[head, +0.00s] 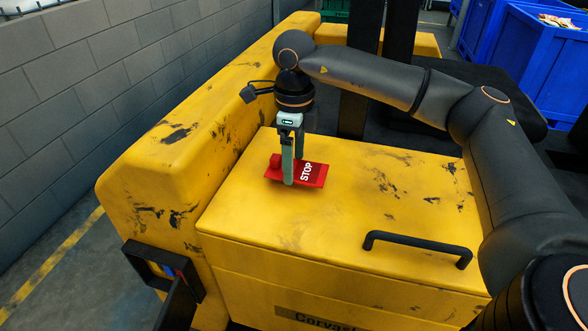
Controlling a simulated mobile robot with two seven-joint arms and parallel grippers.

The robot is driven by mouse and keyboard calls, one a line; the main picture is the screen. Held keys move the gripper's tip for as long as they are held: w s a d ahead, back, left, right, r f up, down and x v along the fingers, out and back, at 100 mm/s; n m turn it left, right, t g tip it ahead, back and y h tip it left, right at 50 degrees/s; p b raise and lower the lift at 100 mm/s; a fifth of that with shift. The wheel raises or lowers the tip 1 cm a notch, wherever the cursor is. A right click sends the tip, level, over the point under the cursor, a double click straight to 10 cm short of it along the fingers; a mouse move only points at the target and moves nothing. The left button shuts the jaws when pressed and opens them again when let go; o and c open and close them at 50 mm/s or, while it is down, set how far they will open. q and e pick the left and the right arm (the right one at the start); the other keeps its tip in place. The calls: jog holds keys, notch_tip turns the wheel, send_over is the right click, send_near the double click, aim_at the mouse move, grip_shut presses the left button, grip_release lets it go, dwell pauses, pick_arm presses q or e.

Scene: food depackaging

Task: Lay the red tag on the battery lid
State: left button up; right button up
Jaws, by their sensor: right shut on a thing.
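The red tag (312,174), with white STOP lettering, is at the upper left part of the yellow battery lid (350,215). My right gripper (292,172) points down over the tag and is shut on it, near its left end. The tag looks flat and very close to the lid; I cannot tell whether it touches it. The fingers hide part of the tag. My left gripper is not in view.
A black handle (418,245) stands up from the lid's front right. A raised yellow body wall (190,130) runs along the lid's left side. Blue crates (545,60) stand at the back right. The lid's middle is clear.

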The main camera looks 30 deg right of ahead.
notch_tip(320, 180, down, 3)
jog(key=shift+w+d+r, duration=0.1)
jog(key=shift+w, duration=0.05)
jog(key=shift+f, duration=0.35)
jog(key=shift+f, duration=0.1)
jog(key=o, duration=1.1)
jog(key=shift+r, duration=0.25)
notch_tip(320, 180, up, 12)
jog(key=shift+f, duration=0.1)
